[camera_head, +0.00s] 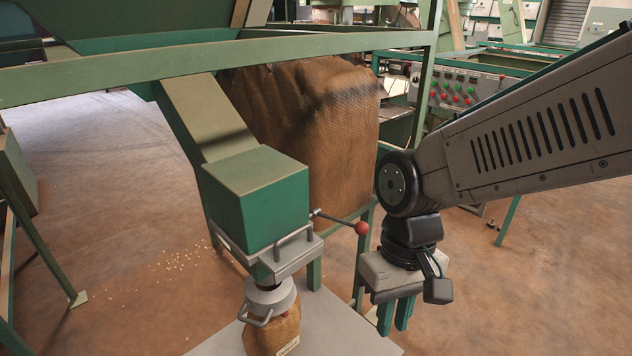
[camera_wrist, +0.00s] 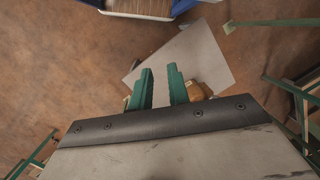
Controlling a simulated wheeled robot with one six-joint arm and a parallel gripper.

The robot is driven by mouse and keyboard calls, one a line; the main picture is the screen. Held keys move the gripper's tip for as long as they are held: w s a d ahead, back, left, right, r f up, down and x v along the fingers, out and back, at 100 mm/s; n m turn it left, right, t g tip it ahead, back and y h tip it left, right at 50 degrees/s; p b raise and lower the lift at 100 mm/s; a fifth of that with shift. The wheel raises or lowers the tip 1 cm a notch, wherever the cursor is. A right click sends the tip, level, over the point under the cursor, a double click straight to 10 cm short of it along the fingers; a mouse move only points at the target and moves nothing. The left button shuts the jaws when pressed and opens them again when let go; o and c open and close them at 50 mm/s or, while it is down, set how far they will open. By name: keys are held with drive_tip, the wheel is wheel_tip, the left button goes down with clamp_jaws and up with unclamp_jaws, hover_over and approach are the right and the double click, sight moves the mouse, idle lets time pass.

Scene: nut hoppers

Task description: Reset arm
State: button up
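My gripper (camera_head: 395,315) hangs fingers down below my arm, right of the hopper outlet, in the head view. Its two green fingers show in the wrist view (camera_wrist: 162,90) with a gap between them and nothing held. The green hopper outlet box (camera_head: 257,200) is left of my gripper. A lever with a red ball knob (camera_head: 361,228) sticks out from it toward my arm. A small brown sack (camera_head: 272,335) is under the outlet's round grey spout (camera_head: 269,298). In the wrist view, a brown sack (camera_wrist: 194,91) is partly hidden behind the right finger.
A grey plate (camera_head: 330,325) lies under the spout and shows in the wrist view (camera_wrist: 205,55). A green frame (camera_head: 340,43) and large brown sacking (camera_head: 310,130) stand behind. A blue-and-white container (camera_wrist: 140,15) is at the wrist view's top. Spilled nuts (camera_head: 185,262) dot the floor left.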

drive_tip(key=s+d+r+m+t, duration=0.2)
drive_tip(key=d+r, duration=0.2)
drive_tip(key=d, duration=0.3)
drive_tip(key=s+d+r+m+t, duration=0.1)
drive_tip(key=s+d+r, duration=0.2)
drive_tip(key=d+r, duration=0.2)
drive_tip(key=shift+d+r+m+t, duration=0.3)
drive_tip(key=shift+d+m+t, duration=0.1)
drive_tip(key=shift+d, duration=1.35)
